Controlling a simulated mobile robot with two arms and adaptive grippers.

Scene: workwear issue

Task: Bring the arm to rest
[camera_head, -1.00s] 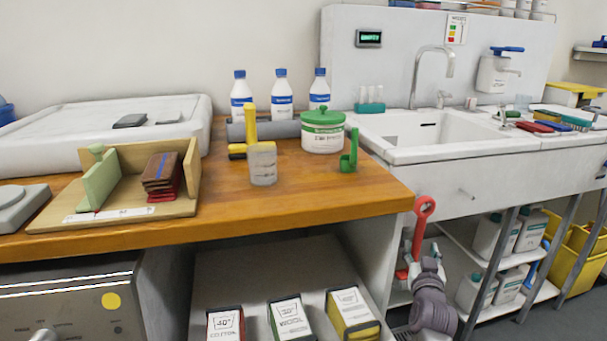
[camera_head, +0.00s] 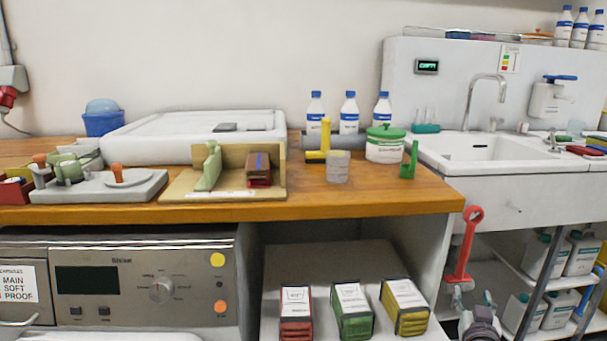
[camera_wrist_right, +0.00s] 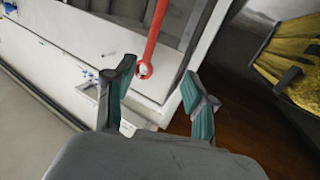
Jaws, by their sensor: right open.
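My right gripper (camera_head: 474,295) is low at the bottom right of the head view, in front of the space between the wooden counter and the sink stand. Most of its arm is cut off by the lower edge. In the right wrist view the two teal-padded fingers (camera_wrist_right: 158,78) are apart, with nothing held between them. A red tool with a ring end (camera_head: 466,246) stands close above the gripper in the head view. Its red shaft and ring (camera_wrist_right: 146,68) show beyond the fingers in the wrist view; I cannot tell whether they touch. My left gripper is not in view.
The wooden counter (camera_head: 400,194) carries bottles, a green-lidded tub (camera_head: 385,146) and a wooden holder (camera_head: 225,186). The sink (camera_head: 482,150) is at right. Several boxes stand on the shelf below, including a yellow one (camera_head: 405,308). The stand's legs and lower shelves flank the gripper.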

